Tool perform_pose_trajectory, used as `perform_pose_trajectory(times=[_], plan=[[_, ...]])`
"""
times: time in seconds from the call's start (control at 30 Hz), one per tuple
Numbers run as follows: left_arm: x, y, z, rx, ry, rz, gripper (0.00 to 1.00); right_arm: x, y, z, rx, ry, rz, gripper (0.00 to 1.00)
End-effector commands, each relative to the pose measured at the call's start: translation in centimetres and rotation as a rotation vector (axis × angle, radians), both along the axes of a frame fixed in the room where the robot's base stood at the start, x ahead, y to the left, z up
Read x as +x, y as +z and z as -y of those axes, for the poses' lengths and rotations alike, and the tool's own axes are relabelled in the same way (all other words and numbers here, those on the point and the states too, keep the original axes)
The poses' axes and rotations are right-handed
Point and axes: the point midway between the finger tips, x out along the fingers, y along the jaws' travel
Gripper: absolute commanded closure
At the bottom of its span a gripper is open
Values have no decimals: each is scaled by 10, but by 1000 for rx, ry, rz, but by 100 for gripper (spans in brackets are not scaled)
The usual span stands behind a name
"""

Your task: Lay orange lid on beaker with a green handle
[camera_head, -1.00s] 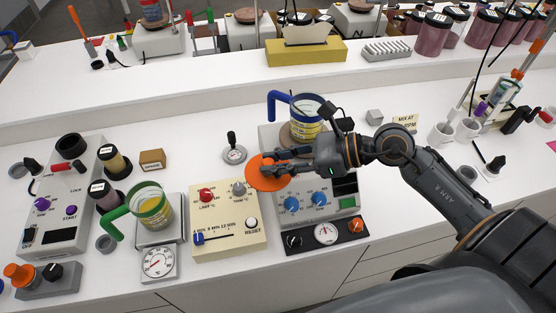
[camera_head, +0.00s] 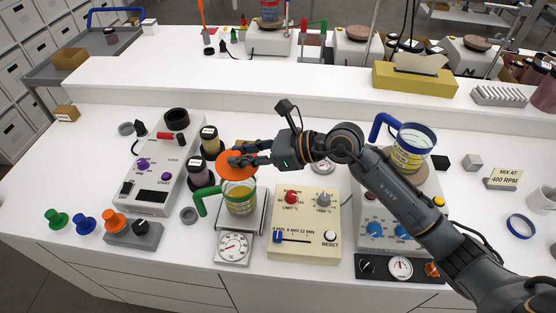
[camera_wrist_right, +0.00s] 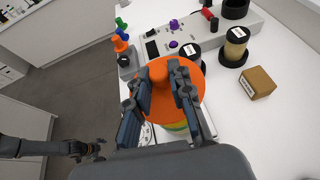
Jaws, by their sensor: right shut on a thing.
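The beaker with a green handle (camera_head: 240,203) stands upright on a white scale-like unit with a dial, yellow contents inside. Its green handle (camera_head: 203,201) points left. My right gripper (camera_head: 243,156) is shut on the orange lid (camera_head: 229,167), gripping its knob, also seen in the right wrist view (camera_wrist_right: 162,76). The lid is over the beaker's top and hides much of its rim. I cannot tell whether they touch. In the right wrist view a strip of the beaker (camera_wrist_right: 177,127) shows below the lid. My left gripper (camera_wrist_right: 92,150) is at lower left there, its opening unclear.

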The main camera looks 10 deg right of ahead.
Motion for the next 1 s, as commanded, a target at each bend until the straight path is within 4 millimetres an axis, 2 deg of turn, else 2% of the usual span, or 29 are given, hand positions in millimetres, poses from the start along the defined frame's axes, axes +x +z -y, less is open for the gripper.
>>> perform_pose_trajectory(times=[0.13, 0.6, 1.0], plan=[[1, 3, -8, 9, 2, 1, 0, 2, 6, -10, 0, 15, -1, 100], [0, -3, -4, 5, 4, -1, 0, 2, 4, -9, -3, 14, 1, 100], [-1, -32, -2, 2, 3, -3, 0, 2, -30, -9, -2, 14, -1, 100]])
